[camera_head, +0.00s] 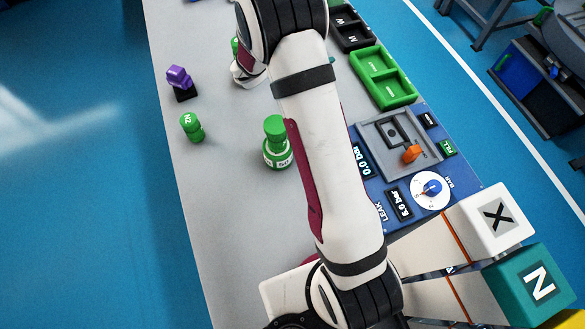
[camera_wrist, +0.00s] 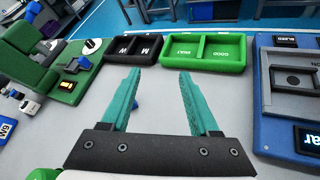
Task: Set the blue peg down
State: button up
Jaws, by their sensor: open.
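My gripper shows in the wrist view (camera_wrist: 160,75) with its two teal fingers spread apart over the grey table. A small blue bit (camera_wrist: 137,103) shows beside the inner side of the left finger, mostly hidden by it; it may be the blue peg. I cannot tell whether it touches the finger or stands upright. Nothing is visibly clamped between the fingers. In the head view my arm hides the gripper's fingers, and no blue peg can be made out there.
A purple peg (camera_head: 180,80), a green N2 peg (camera_head: 192,127) and a green-and-white cylinder (camera_head: 277,150) stand on the table (camera_head: 225,215). A green two-part tray (camera_wrist: 208,50), a black tray (camera_wrist: 133,50) and a blue test panel (camera_head: 375,160) line the far side.

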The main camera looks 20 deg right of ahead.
jog(key=s+a+r+m+g+y, duration=0.1)
jog(key=s+r+m+g, duration=0.25)
jog(key=s+m, duration=0.4)
jog(key=s+a+r+m+g+y, duration=0.15)
jog(key=s+r+m, duration=0.3)
jog(key=s, duration=0.55)
jog(key=s+a+m+y, duration=1.1)
jog(key=s+a+m, duration=0.1)
jog(key=s+a, duration=0.6)
jog(key=shift+s+g, duration=0.2)
jog(key=shift+g, duration=0.2)
